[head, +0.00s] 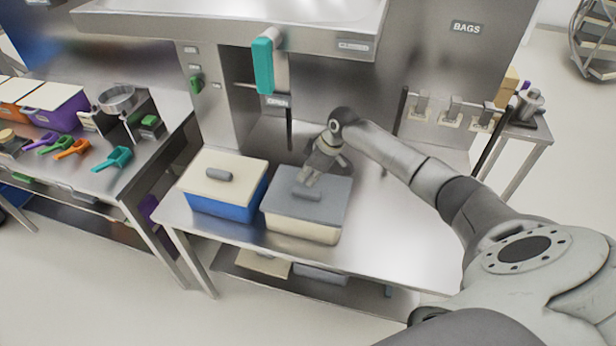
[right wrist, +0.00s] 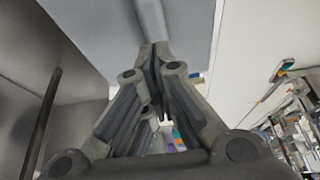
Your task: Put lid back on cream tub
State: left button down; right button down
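The cream tub (head: 300,227) stands on the steel table, right of a blue tub. A grey lid (head: 325,208) with a bar handle (head: 306,192) lies over its top, roughly level and lined up. I cannot tell whether the lid is fully seated. My right gripper (head: 309,178) reaches down to the handle. In the right wrist view the fingertips (right wrist: 154,50) come together at the end of the handle (right wrist: 151,20), and the grey lid (right wrist: 100,30) spreads behind them. The fingers look closed on the handle. My left gripper is out of view.
The blue tub (head: 222,204) with a cream lid (head: 226,171) stands close on the left. Steel table (head: 395,235) is clear to the right. Coloured scoops (head: 73,149) lie on the left counter.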

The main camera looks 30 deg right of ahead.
jog(key=shift+r+p, duration=0.55)
jog(key=shift+r, duration=1.45)
